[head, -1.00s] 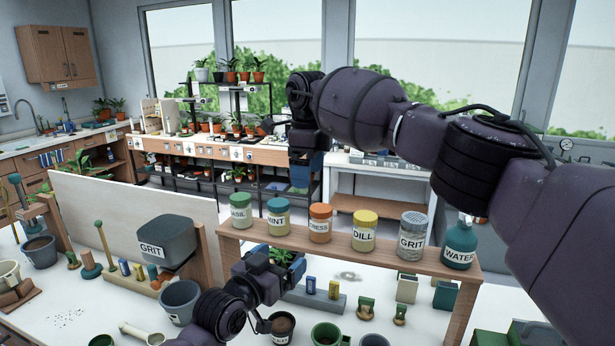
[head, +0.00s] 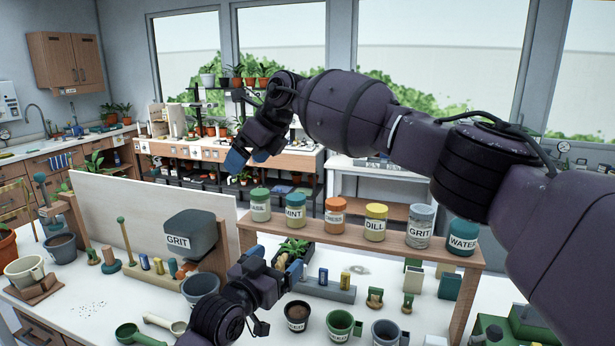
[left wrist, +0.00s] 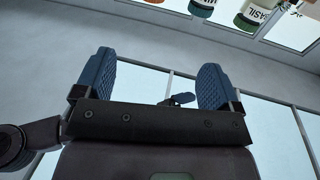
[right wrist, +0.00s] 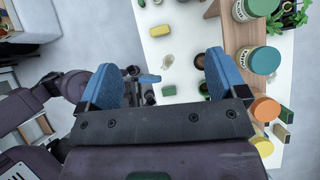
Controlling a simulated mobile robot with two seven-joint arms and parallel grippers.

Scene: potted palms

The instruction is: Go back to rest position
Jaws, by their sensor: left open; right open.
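My left gripper (head: 276,262) is low in the head view, in front of the jar shelf and left of centre. Its blue fingers stand apart with nothing between them in the left wrist view (left wrist: 155,82). My right gripper (head: 247,158) is raised above the shelf's left end, its arm reaching across from the right. Its fingers are also apart and empty in the right wrist view (right wrist: 163,80), with the worktop well below. Neither gripper touches any object that I can see.
A grit bin (head: 190,233) stands left. A black pot (head: 297,316), green mug (head: 340,325) and scoop (head: 137,334) lie in front. Air above the worktop is mostly clear.

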